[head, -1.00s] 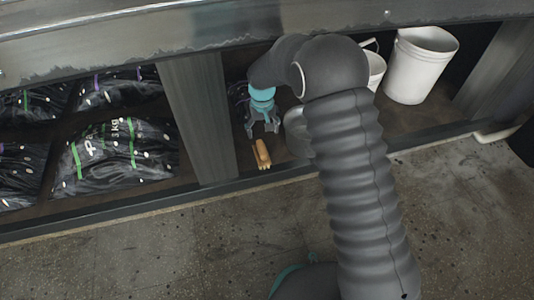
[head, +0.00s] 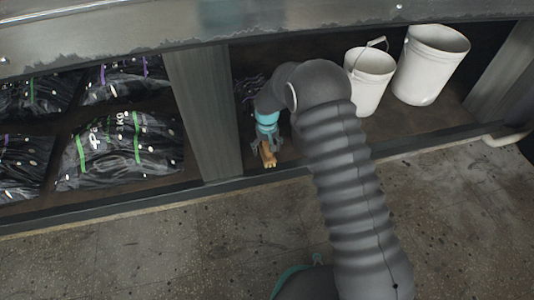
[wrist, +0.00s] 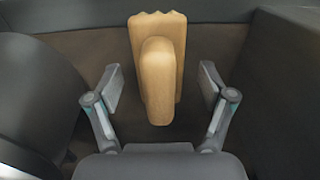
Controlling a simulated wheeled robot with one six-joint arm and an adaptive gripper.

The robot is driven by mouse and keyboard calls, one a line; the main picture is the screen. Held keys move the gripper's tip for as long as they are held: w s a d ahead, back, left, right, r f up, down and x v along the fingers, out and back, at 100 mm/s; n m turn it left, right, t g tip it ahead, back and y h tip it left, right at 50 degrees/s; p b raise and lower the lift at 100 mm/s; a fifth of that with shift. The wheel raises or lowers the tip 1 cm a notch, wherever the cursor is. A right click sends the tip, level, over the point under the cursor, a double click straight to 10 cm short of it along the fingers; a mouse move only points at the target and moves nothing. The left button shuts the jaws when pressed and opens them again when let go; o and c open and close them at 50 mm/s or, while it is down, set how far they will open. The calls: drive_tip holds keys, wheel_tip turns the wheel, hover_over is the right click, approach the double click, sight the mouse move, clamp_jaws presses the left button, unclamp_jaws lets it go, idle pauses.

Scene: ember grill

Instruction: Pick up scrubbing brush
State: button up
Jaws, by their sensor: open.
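The scrubbing brush (head: 268,158) is a small tan wooden thing on the low shelf under the counter, just right of a grey upright post. In the wrist view the brush (wrist: 158,75) lies lengthwise, its raised handle towards me. My gripper (head: 266,148) is down at the brush. In the wrist view my gripper (wrist: 160,88) is open, with one finger on each side of the brush and a gap between each finger and the wood. The gripper hides part of the brush in the head view.
Two white buckets (head: 370,78) (head: 428,65) stand on the shelf to the right. Black bags (head: 125,145) lie left of the grey post (head: 205,115). The metal counter (head: 130,35) overhangs the shelf. A dark rounded thing (wrist: 35,95) is close on the left in the wrist view.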

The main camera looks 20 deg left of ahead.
drive_tip(key=shift+f, duration=0.8)
drive_tip(key=c, duration=1.5)
wheel_tip(320, 180, up, 10)
drive_tip(key=shift+r+p, duration=0.1)
drive_tip(key=shift+p, duration=0.65)
